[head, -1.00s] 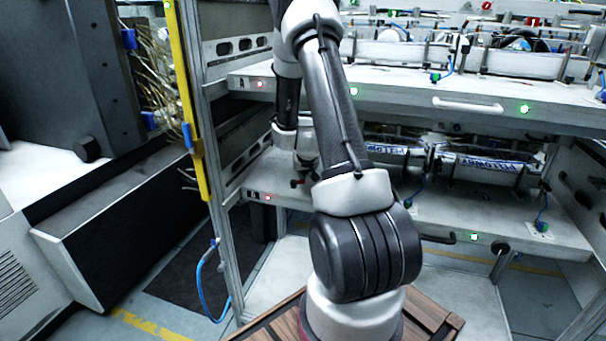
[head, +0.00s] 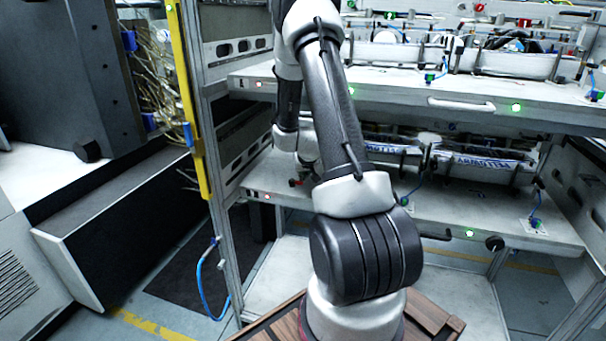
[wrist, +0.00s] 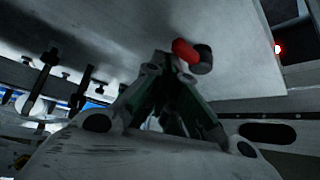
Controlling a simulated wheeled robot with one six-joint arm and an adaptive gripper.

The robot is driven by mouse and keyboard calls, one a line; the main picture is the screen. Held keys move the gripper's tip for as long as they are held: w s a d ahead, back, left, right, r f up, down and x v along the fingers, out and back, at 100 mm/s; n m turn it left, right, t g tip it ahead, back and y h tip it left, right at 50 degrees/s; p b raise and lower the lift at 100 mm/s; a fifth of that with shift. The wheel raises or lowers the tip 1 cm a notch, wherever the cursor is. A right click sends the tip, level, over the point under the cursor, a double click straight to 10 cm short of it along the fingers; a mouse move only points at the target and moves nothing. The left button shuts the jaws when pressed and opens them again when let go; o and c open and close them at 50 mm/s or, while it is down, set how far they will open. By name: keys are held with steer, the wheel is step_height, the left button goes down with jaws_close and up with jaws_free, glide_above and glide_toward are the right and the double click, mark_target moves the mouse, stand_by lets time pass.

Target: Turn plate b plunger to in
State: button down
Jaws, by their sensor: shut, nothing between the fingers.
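Plate B is the lower grey shelf (head: 455,210), with a red lamp at its left front corner and a green lamp further right. Its plunger, a small red-and-black knob (head: 297,183), shows on the plate's left part, beside my arm. In the wrist view a red knob (wrist: 185,50) with a black cylindrical end projects in front of a pale plate. My gripper (wrist: 172,66) is shut and empty, its fingertips right by the red knob. I cannot tell whether they touch it. In the head view my gripper is not clearly seen behind my arm.
The upper plate A (head: 380,88) hangs close above. Plate B carries black-framed holders with lettered strips (head: 480,162). A yellow post (head: 188,100) and a metal frame stand on the left. A wooden pallet (head: 430,315) lies below my arm.

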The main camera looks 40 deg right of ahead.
steer(key=shift+a+f, duration=0.15)
stand_by(0.3)
steer(key=shift+w, duration=0.7)
steer(key=shift+w+d, duration=0.25)
steer(key=shift+d, duration=0.15)
steer(key=shift+w+d, duration=0.4)
steer(key=shift+d, duration=0.25)
steer(key=shift+w+d, duration=0.4)
steer(key=shift+d, duration=0.2)
steer(key=s+a+r, duration=0.3)
steer(key=a+r, duration=0.2)
steer(key=r, duration=0.2)
steer(key=shift+s+a+r, duration=0.15)
steer(key=shift+s+r, duration=0.15)
steer(key=shift+r, duration=0.1)
